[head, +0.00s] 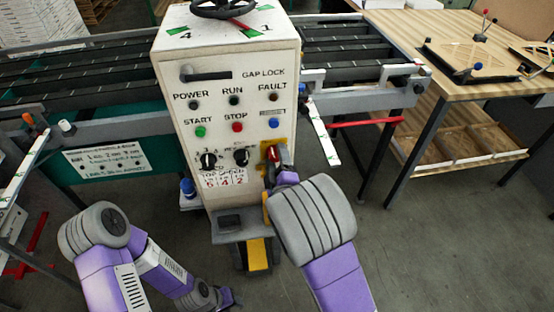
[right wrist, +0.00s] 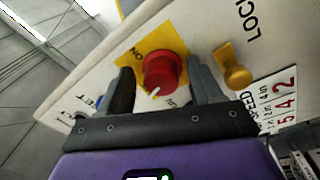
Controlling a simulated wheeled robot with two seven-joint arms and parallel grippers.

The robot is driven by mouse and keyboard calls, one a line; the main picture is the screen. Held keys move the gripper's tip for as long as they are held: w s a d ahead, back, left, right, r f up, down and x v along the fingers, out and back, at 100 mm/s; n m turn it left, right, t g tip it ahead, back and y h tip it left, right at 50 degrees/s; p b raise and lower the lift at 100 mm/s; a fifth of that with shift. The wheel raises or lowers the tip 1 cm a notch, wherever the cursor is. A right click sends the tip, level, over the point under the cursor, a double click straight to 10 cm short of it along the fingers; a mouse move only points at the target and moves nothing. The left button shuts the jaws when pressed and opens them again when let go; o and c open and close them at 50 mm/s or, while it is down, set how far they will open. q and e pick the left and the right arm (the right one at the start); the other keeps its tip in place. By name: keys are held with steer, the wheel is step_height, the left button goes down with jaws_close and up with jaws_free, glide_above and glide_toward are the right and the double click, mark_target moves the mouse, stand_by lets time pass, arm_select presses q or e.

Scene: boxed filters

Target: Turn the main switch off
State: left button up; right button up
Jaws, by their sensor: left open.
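The main switch is a red rotary knob (head: 272,155) on a yellow plate, low at the right of the white control box's front. In the right wrist view the red knob (right wrist: 166,68) has a white mark at its lower left edge. My right gripper (right wrist: 161,70) is open, with one dark finger on each side of the knob. I cannot tell whether either finger touches it. The head view shows my right gripper (head: 271,168) at the switch, partly hidden by its wrist. My left gripper (head: 232,298) is open and empty, low near the floor, away from the box.
A yellow knob (right wrist: 234,64) is beside my right gripper. A conveyor (head: 90,75) runs behind; a wooden table (head: 400,35) stands right.

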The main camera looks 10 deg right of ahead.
steer(key=s, duration=0.7)
steer(key=shift+s+f+p, duration=0.25)
steer(key=shift+f+p, duration=0.05)
steer(key=shift+s+f, duration=0.1)
stand_by(0.3)
